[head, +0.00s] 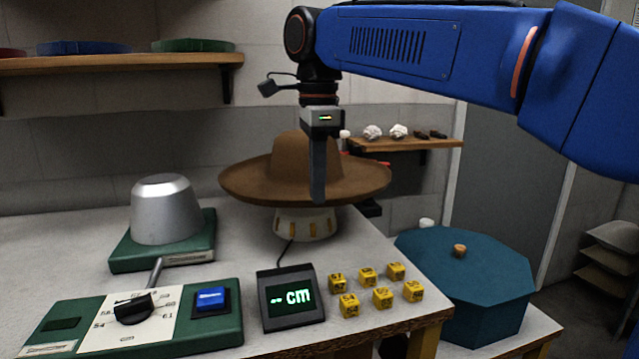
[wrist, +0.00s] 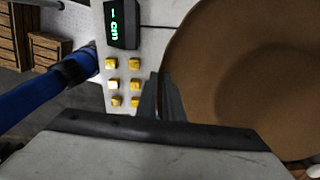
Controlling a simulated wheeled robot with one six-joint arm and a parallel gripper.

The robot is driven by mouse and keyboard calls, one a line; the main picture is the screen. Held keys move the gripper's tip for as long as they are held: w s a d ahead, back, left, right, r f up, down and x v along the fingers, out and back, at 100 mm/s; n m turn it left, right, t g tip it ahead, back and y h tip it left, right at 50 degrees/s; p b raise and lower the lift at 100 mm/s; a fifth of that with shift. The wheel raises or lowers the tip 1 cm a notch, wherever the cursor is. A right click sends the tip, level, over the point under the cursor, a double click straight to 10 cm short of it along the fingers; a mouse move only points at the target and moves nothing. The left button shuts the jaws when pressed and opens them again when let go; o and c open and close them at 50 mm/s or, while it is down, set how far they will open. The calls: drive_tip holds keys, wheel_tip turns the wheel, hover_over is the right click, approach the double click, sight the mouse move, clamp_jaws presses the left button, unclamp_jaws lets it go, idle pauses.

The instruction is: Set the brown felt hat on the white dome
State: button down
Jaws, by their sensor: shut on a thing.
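The brown felt hat (head: 262,182) is level, crown up, directly over the white dome (head: 305,224). Only the dome's lower part with yellow marks shows below the brim; its top is hidden. I cannot tell whether the hat's weight rests on it. My gripper (head: 318,190) points down at the near side of the brim and is shut on it. In the wrist view the brown hat (wrist: 235,75) fills the right side, and my gripper's fingers (wrist: 162,98) meet its left edge.
A silver block (head: 165,210) on a green base stands left. A teal octagonal box (head: 480,285) stands right. Shelves line the wall.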

drive_tip(key=shift+f, duration=6.7)
drive_tip(key=c, duration=1.8)
unclamp_jaws()
